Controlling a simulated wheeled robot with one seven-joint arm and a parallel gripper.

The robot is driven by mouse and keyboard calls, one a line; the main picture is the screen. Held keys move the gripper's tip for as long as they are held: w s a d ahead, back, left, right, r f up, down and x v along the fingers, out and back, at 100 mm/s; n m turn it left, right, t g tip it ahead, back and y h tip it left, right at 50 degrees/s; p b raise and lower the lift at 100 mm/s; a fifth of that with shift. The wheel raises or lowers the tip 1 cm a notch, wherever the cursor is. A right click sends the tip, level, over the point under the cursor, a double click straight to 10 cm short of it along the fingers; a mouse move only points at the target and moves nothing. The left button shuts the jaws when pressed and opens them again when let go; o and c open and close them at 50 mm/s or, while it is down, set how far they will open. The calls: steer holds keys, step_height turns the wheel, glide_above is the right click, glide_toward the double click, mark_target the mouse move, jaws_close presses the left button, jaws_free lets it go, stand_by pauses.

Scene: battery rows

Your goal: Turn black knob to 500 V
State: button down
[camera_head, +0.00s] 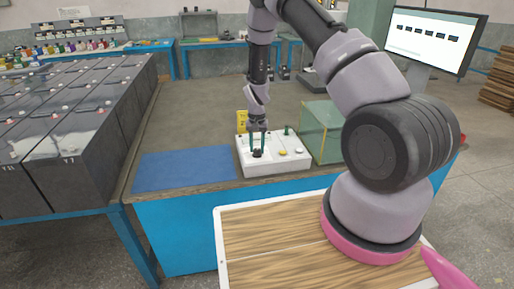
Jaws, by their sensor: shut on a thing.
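A white instrument box (278,166) stands near the front edge of the grey bench. The black knob (258,153) is on the left part of its top face. My gripper (257,149) points straight down over the box, with its fingertips at the black knob and shut on it. The fingers partly cover the knob. The knob's pointer and any voltage marks are too small to read. A yellow button (283,153) and a small white part (298,150) sit to the right on the same face. Green posts (286,130) stand toward the back of the box.
A blue mat (185,168) lies left of the box. A green glass case (322,131) stands close on its right and a yellow object (242,120) just behind it. Rows of dark batteries (60,120) fill the left. A monitor (432,40) is at the right.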

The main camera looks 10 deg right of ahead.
mark_target(257, 149)
steer(key=shift+m, duration=0.5)
steer(key=shift+c, duration=2.2)
jaws_free()
step_height(257, 149, up, 11)
